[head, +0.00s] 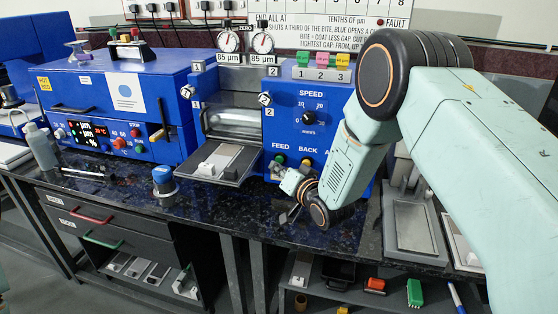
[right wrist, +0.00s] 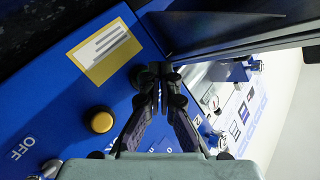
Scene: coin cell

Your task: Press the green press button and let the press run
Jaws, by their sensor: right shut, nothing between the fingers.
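The blue roll press (head: 330,100) stands at the back, with a SPEED knob (head: 309,117) on its front panel. A green button (head: 280,158) sits under the FEED label, with a yellow button (head: 306,162) under BACK to its right. My right gripper (head: 277,170) is shut and empty, close to the panel just below the green button; contact cannot be told. In the right wrist view the shut fingers (right wrist: 158,90) point at the blue panel, beside a yellow button (right wrist: 101,121). My left gripper is out of view.
A metal tray (head: 234,174) juts out from the rolls, left of my right gripper. A blue-topped cylinder (head: 163,178) stands on the dark worktop (head: 240,215). A blue machine (head: 125,85) and a bottle (head: 40,148) are at left. A grey plate (head: 415,228) lies at right.

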